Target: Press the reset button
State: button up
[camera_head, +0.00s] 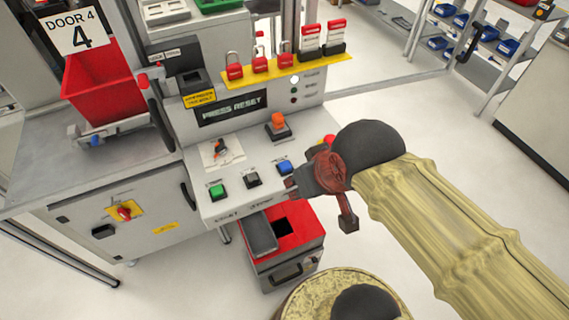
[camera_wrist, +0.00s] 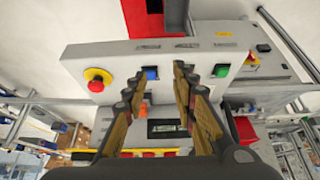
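The control panel (camera_head: 236,163) has a blue button (camera_head: 284,167), a black button (camera_head: 252,179) and a green button (camera_head: 217,190) in a row. The display (camera_head: 232,107) reads "PRESS RESET". The button labels are too small to read. My gripper (camera_head: 318,203) is just right of the blue button, over the panel's right end. In the wrist view, my gripper (camera_wrist: 158,78) is open and empty, its fingers apart. The blue button (camera_wrist: 151,72) shows between the fingertips, and the green button (camera_wrist: 221,70) is right of them. I cannot tell whether the gripper touches the panel.
A red emergency stop (camera_wrist: 97,80) sits beside the blue button, partly hidden by my arm in the head view. An orange knob (camera_head: 278,121) stands behind the buttons. Red padlocks (camera_head: 260,64) line a yellow rail. A red box (camera_head: 283,238) is below the panel.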

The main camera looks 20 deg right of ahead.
jog(key=shift+c, duration=0.8)
